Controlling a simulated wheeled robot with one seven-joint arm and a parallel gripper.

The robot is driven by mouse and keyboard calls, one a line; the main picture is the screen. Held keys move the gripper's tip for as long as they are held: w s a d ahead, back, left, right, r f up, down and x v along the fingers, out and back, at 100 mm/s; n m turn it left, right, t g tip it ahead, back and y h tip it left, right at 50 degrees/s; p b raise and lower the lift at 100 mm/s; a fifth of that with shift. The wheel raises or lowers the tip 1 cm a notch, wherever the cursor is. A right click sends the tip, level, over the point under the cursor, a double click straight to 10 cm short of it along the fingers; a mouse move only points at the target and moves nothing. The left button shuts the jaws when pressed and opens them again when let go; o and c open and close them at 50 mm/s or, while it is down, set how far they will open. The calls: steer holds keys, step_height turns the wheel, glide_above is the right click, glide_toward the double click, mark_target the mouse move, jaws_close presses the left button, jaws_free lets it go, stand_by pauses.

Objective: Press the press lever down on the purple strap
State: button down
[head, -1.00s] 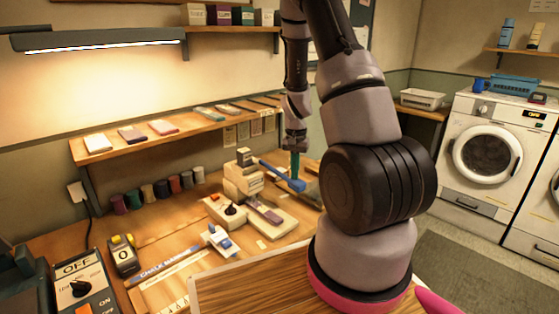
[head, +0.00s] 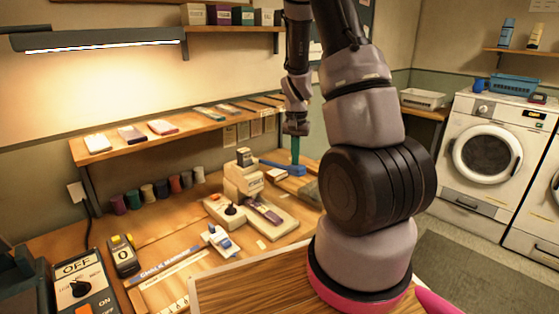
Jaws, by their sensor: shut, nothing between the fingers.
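The press (head: 243,182) is a cream machine on the workbench, with a blue lever (head: 284,167) reaching out to the right. The lever lies near level, its broad end raised. The purple strap (head: 266,215) lies on the press's pale base, in front of the press head. My gripper (head: 295,158) points straight down with teal fingers, shut and empty, right at the lever's broad end. I cannot tell whether the fingertips touch the lever or sit just behind it.
A small cream-and-brown block (head: 277,175) lies below the lever. A blue-and-white device (head: 220,240) stands in front of the press. Thread spools (head: 160,189) line the wall under a shelf (head: 180,132). A control box (head: 80,285) stands front left.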

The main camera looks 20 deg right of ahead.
step_height(320, 180, up, 9)
stand_by(0.7)
stand_by(0.3)
steer(key=s+a+r+n+t, duration=0.1)
steer(key=s+a+r, duration=0.1)
steer(key=r, duration=0.3)
steer(key=s+a+r+t+y, duration=0.1)
steer(key=s+a+r, duration=0.1)
steer(key=a+r, duration=0.15)
steer(key=s+a+r+n+t, duration=0.1)
steer(key=s+r, duration=0.2)
steer(key=r, duration=0.2)
steer(key=s+a+r+n+t, duration=0.1)
steer(key=s+a+r+t, duration=0.1)
steer(key=s, duration=0.4)
steer(key=s+a+r+t+y, duration=0.1)
steer(key=s+a+r+t, duration=0.1)
steer(key=s+a+r, duration=0.3)
steer(key=shift+s+r+n, duration=0.4)
steer(key=shift+s+r, duration=0.35)
steer(key=shift+s, duration=0.15)
